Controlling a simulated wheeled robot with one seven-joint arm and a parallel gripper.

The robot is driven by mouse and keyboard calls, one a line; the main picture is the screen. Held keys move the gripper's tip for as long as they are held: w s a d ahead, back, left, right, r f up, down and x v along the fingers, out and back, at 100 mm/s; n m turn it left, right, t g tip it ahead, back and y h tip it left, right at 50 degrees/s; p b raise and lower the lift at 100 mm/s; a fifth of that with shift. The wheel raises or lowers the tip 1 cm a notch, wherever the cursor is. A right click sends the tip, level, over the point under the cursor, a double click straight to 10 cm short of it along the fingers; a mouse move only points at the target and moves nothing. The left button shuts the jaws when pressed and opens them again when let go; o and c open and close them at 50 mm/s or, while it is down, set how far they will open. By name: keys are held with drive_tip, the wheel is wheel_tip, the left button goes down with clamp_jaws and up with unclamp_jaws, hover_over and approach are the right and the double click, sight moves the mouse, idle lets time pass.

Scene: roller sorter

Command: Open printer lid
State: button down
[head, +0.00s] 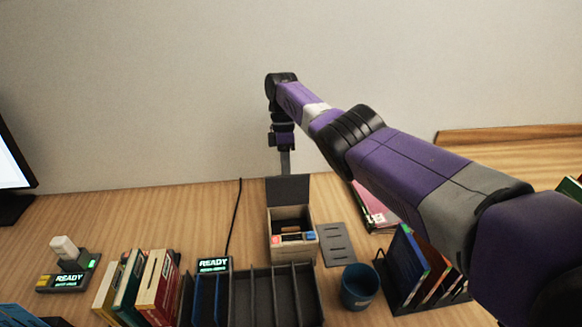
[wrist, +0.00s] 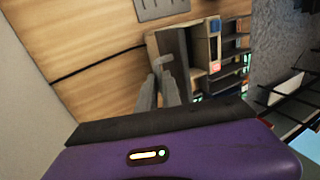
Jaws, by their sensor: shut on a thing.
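The printer (head: 291,240) is a small beige box on the desk against the wall, with a red and a blue button on its front. Its dark grey lid (head: 288,190) stands raised, roughly upright, at the back, and the box's inside shows. My gripper (head: 285,170) comes down from above to the lid's top edge and is shut on the lid. In the wrist view, the grey fingers of my gripper (wrist: 163,85) are close together beside the open printer box (wrist: 205,45). The exact contact on the lid is hard to see there.
A dark slotted divider tray (head: 275,300) stands in front of the printer. A grey slotted plate (head: 337,243), a blue cup (head: 359,288) and a file rack (head: 425,275) are to the right. Books (head: 145,285) and a READY device (head: 68,270) are left.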

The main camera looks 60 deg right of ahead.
drive_tip(key=shift+s+f, duration=0.15)
drive_tip(key=shift+f, duration=0.15)
drive_tip(key=c, duration=1.5)
unclamp_jaws()
drive_tip(key=shift+r, duration=0.25)
